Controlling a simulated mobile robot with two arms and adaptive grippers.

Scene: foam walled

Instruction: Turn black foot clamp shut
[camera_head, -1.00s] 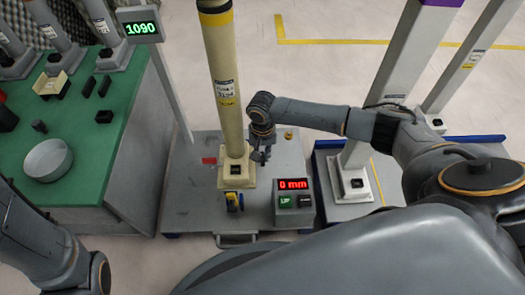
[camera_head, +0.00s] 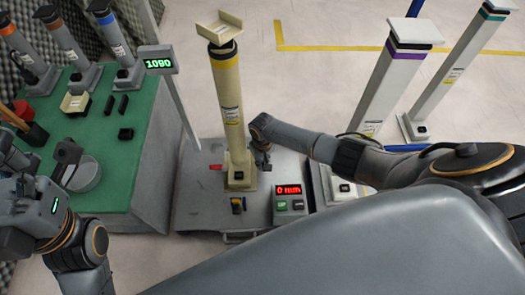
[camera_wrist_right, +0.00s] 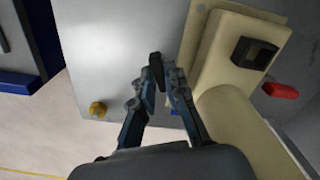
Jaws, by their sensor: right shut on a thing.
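The cream column (camera_head: 228,105) stands upright on a cream square foot (camera_head: 240,178) on the grey platform. My right gripper (camera_head: 262,163) is low beside the foot, on its right. In the right wrist view my right gripper (camera_wrist_right: 157,90) has its fingertips closed on a small dark bar, apparently the black foot clamp (camera_wrist_right: 157,70), beside the cream foot (camera_wrist_right: 212,50). The fingers hide part of the clamp, so its exact angle is unclear. My left gripper (camera_head: 68,165) is over the green bench near the round dish; its opening is unclear.
A red tab (camera_wrist_right: 281,90) and a brass knob (camera_wrist_right: 97,109) are on the platform (camera_head: 200,205). The control box (camera_head: 290,198) reads 0 mm. A purple-banded column (camera_head: 390,80) stands at right. The green bench (camera_head: 150,150) holds several posts and small parts.

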